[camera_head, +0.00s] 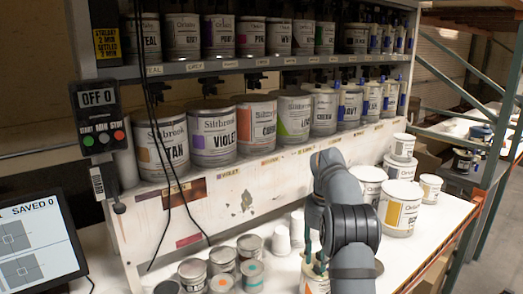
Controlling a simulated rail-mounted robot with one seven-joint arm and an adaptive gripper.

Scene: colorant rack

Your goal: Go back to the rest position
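My arm reaches down over the white bench in front of the colorant rack (235,192). My gripper (314,263) points down at the front of the bench, partly hidden by my arm. Its fingertips are at the top of a small white can with an orange label (314,285), which is cut by the lower picture edge. I cannot tell whether the fingers grip the can or are only beside or above it.
Several small cans (222,262) stand left of my gripper, with white cups (281,241) behind. Larger white cans (400,207) stand right of my arm. The rack shelves hold rows of labelled cans (213,137). A monitor (38,246) stands at left; black cables hang before the rack.

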